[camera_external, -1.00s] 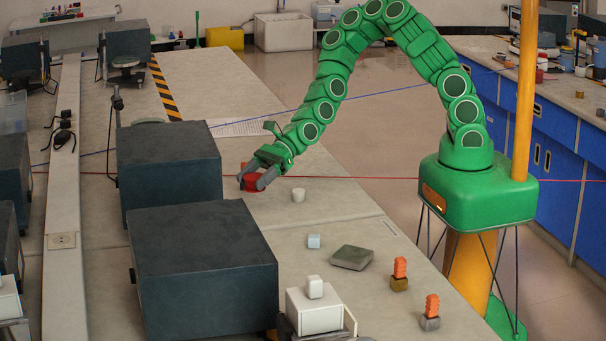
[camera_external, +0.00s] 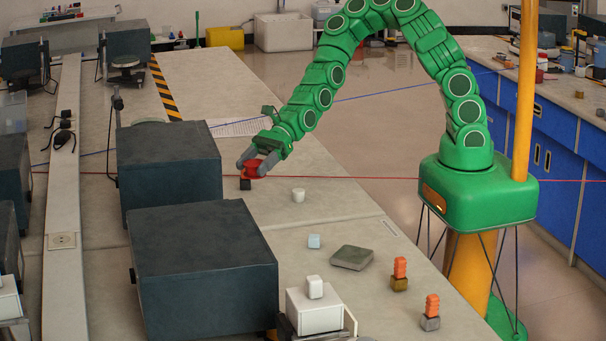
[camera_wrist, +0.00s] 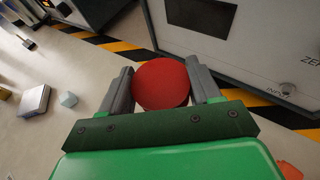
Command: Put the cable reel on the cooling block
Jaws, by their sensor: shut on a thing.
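The cable reel, a red round thing (camera_external: 252,170), is between the fingers of my gripper (camera_external: 253,167). In the wrist view the reel (camera_wrist: 161,84) shows its round red face, with a grey finger against each side. It is held just above a small dark block (camera_external: 245,184) on the bench, beside the large dark box. A flat grey-green slab (camera_external: 352,257), which looks like the cooling block, lies nearer the camera to the right, with its top bare. It seems to show at the left of the wrist view (camera_wrist: 35,101).
Orange pieces stand on a brown block (camera_external: 399,284) and a grey block (camera_external: 430,323) beyond the slab. Large dark boxes (camera_external: 169,165) (camera_external: 205,270) line the left.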

